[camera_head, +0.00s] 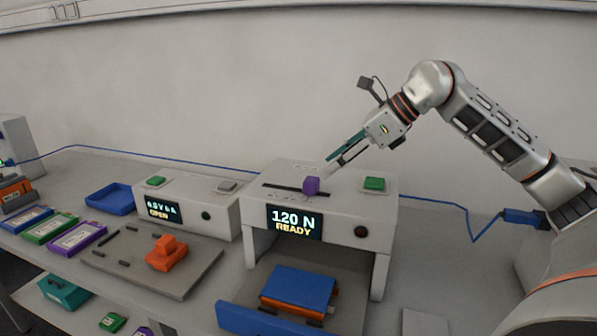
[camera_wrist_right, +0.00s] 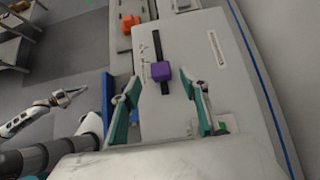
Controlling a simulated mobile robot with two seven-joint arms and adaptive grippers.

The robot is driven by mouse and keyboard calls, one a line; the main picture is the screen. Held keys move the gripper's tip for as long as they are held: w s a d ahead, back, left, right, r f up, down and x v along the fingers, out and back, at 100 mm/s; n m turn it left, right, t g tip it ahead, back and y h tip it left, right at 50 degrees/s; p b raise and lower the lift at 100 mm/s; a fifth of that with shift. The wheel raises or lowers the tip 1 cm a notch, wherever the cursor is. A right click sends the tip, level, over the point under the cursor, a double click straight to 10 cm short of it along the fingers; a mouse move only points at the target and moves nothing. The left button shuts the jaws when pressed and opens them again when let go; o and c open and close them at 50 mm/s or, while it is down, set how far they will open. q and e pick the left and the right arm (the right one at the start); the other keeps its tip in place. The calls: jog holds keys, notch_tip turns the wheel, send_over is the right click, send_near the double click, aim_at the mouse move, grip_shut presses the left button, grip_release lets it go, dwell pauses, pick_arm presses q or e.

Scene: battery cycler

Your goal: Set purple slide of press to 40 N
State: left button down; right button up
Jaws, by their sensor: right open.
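The press (camera_head: 320,172) is a light grey box on legs, and its screen (camera_head: 294,222) reads 120 N READY. Its purple slide (camera_head: 311,186) is a small block in a dark slot on the top, with most of the visible slot to its left. My right gripper (camera_head: 333,165) is open and empty, just above and behind the slide. In the right wrist view, the purple slide (camera_wrist_right: 161,71) shows just beyond the gap between the open fingers (camera_wrist_right: 160,84). My left gripper (camera_wrist_right: 70,97) shows small and low at the left there; its jaw state is unclear.
A green button (camera_head: 374,183) is on the press top, right of the slide. A blue block (camera_head: 300,287) lies under the press. A second grey device (camera_head: 185,203) reading OPEN stands to the left, behind an orange piece (camera_head: 167,253).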

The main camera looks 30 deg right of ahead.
aim_at(311, 179)
jog(key=shift+x, duration=3.7)
jog(key=shift+d, duration=0.1)
grip_shut()
